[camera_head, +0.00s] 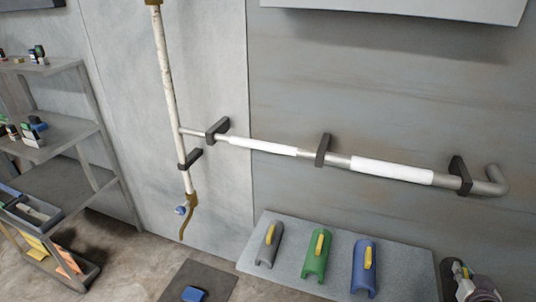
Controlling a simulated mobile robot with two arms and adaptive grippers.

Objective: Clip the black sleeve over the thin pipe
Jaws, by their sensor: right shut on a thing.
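The thin pipe (205,134) runs along the wall from the upright pipe at left, and a white band (262,145) covers part of it. It meets a thicker stretch of pipe near the middle bracket. My right gripper (462,272) is at the bottom right corner, partly cut off by the frame edge. It is shut on the black sleeve (447,281), a dark curved piece at the right end of the bench, largely hidden by the gripper. I cannot tell whether the sleeve still touches the bench. My left gripper is not in view.
A grey sleeve (269,244), a green sleeve (314,265) and a blue sleeve (363,277) with yellow handles stand on the grey bench (400,262). Dark brackets (323,149) hold the pipe. A thicker pipe (445,181) bends at right. Shelves (70,135) stand at left.

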